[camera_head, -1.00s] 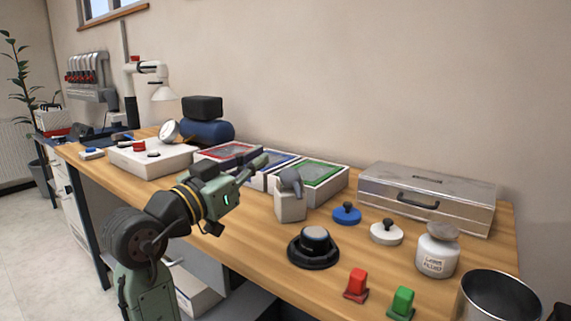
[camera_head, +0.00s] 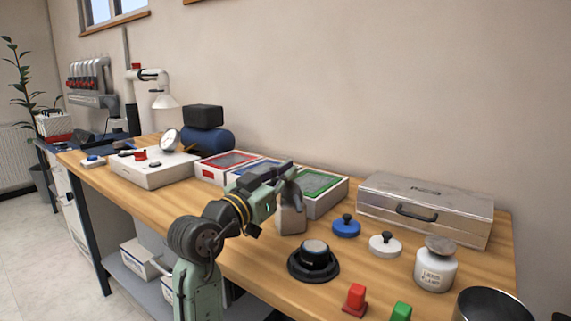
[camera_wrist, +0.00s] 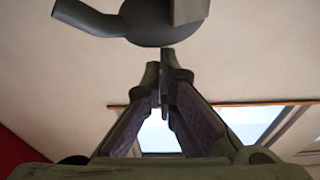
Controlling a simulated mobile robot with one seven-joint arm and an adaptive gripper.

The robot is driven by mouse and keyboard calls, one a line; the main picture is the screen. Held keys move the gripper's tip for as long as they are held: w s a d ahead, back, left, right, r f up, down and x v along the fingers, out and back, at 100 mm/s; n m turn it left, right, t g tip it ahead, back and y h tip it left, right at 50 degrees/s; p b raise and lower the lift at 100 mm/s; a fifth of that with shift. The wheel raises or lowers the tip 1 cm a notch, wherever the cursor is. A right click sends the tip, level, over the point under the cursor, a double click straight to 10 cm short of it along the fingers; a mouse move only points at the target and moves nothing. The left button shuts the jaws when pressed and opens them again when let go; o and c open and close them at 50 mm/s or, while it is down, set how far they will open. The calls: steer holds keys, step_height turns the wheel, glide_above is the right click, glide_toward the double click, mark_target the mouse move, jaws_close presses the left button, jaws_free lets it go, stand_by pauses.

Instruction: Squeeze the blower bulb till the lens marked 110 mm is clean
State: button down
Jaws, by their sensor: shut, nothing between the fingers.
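A dark grey bulb with a short spout, apparently the blower bulb (camera_head: 293,192), rests on a beige block (camera_head: 291,219) on the bench. The bulb also shows at the top of the wrist view (camera_wrist: 155,22), beyond my fingertips. My gripper (camera_head: 286,170) is shut and empty, close by the bulb's upper left in the head view. In the wrist view its fingers (camera_wrist: 160,72) are together, just short of the bulb; I cannot tell whether they touch it. No 110 mm marking is readable. A black round mount with a grey top (camera_head: 314,257), possibly a lens, stands in front of the block.
Trays with red (camera_head: 232,157) and green (camera_head: 322,181) rims stand behind the bulb. A metal case (camera_head: 425,208), blue knob (camera_head: 346,227), white knob (camera_head: 385,245), fluid jar (camera_head: 435,268) and red piece (camera_head: 355,299) lie to the right. A white box with a gauge (camera_head: 150,168) stands left.

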mark_target(290, 186)
steer(key=shift+f, duration=0.1)
step_height(290, 186, down, 2)
steer(key=shift+f+b, duration=0.1)
steer(key=shift+b, duration=0.85)
steer(key=shift+r, duration=0.2)
steer(key=r+p, duration=0.4)
steer(key=r, duration=0.1)
steer(key=shift+w+d, duration=0.2)
steer(key=shift+d, duration=0.15)
steer(key=b+v, duration=0.3)
steer(key=v, duration=0.7)
steer(key=shift+f, duration=0.45)
steer(key=shift+r, duration=0.1)
